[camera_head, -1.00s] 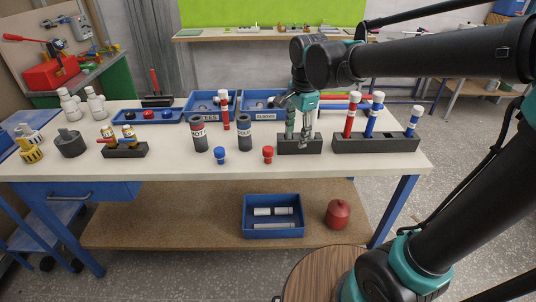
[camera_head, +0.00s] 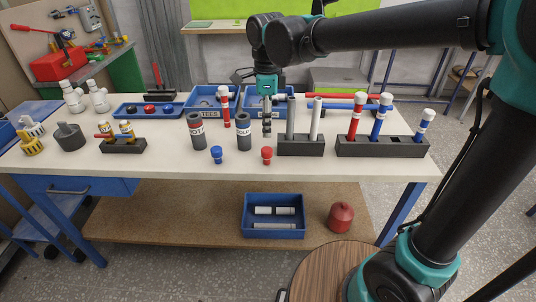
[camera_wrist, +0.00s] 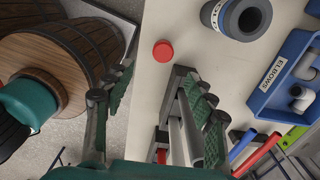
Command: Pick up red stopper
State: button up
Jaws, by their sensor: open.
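The red stopper (camera_head: 267,155) stands upright on the white table near its front edge. In the wrist view it shows from above as a round red cap (camera_wrist: 163,51), lying beyond and between the fingertips. My gripper (camera_head: 267,129) points down above the table, behind the stopper in the head view, and is open and empty. In the wrist view the two fingers of my gripper (camera_wrist: 160,88) are spread wide, with clear space between them and the stopper. The exact height above the table is hard to tell.
A blue stopper (camera_head: 217,154) stands left of the red one. A dark cylinder marked COLD (camera_head: 244,136) is close at left. A dark rack (camera_head: 301,149) with two grey pipes stands close at right. The tabletop in front of the red stopper is clear.

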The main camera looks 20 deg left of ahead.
aim_at(267, 149)
notch_tip(267, 149, down, 7)
jog(key=shift+r, duration=0.15)
jog(key=shift+w+a+f, duration=0.1)
jog(key=shift+f, duration=1.3)
jog(key=shift+w+a+f, duration=0.1)
jog(key=shift+f, duration=1.25)
jog(key=shift+c, duration=0.4)
jog(key=c, duration=1.1)
